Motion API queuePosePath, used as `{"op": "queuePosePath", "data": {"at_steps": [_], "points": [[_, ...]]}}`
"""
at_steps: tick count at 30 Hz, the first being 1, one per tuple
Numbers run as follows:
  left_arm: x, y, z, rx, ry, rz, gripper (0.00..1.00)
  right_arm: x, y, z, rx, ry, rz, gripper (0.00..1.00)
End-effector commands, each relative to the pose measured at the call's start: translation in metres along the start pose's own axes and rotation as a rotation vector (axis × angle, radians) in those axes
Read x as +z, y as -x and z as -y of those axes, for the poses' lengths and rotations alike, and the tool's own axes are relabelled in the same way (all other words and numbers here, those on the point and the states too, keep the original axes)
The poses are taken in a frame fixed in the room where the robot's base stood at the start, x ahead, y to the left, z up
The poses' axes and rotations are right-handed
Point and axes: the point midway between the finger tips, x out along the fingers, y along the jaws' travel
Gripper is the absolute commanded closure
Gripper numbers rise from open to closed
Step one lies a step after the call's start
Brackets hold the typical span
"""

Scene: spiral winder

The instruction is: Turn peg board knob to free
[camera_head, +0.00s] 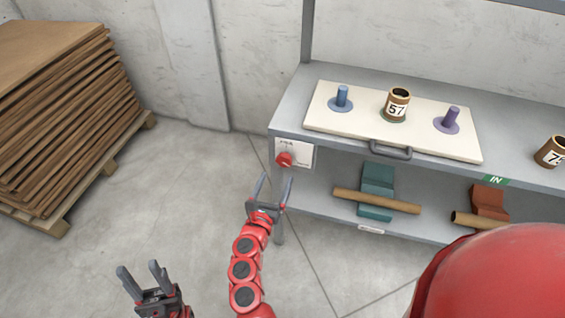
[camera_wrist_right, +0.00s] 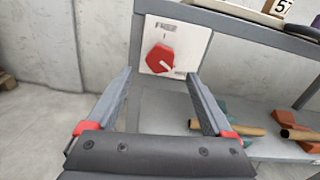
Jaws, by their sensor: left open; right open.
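The red knob (camera_head: 284,159) sits on a white plate (camera_head: 304,151) at the left front corner of the shelf unit. In the right wrist view the knob (camera_wrist_right: 160,59) is a faceted red dial with a white pointer mark, on its white plate (camera_wrist_right: 187,38) with small labels. My right gripper (camera_head: 275,182) is open just below and in front of the knob, apart from it. In the wrist view its fingers (camera_wrist_right: 160,85) are spread to either side of the knob, with nothing between them. My left gripper (camera_head: 138,270) is open and empty, low at the left over the floor.
The cream peg board (camera_head: 340,121) on the upper shelf has a grey handle (camera_head: 390,149), a blue peg (camera_head: 341,98), a purple peg (camera_head: 449,119) and a core marked 57 (camera_head: 397,104). Tubes on cradles (camera_head: 377,201) lie below. Stacked sheets (camera_head: 60,110) stand left. Floor between is clear.

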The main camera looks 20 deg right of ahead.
Motion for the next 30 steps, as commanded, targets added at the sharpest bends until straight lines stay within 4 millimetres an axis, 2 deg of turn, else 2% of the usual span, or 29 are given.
{"op": "queuePosePath", "data": {"at_steps": [1,3,9,15,23,30], "points": [[-0.001,-0.003,0.0,0.0,0.0,0.0,0.5,0.003,-0.014,0.002,-0.006,0.0,0.003,0.14],[-0.001,-0.005,0.0,0.0,0.0,0.0,0.5,0.002,-0.028,0.002,-0.005,0.003,0.001,0.14],[-0.001,-0.008,0.0,0.0,0.0,0.0,0.5,0.002,-0.061,0.001,-0.002,0.002,0.002,0.14],[-0.001,-0.009,0.0,0.0,0.0,0.0,0.5,0.0,-0.073,0.001,-0.001,0.003,0.0,0.14],[-0.001,-0.009,0.0,0.0,0.0,0.0,0.5,-0.001,-0.074,0.001,-0.002,0.003,0.0,0.14],[-0.001,-0.009,0.0,0.0,0.0,0.0,0.5,0.0,-0.074,0.001,-0.001,0.003,0.0,0.57]]}}
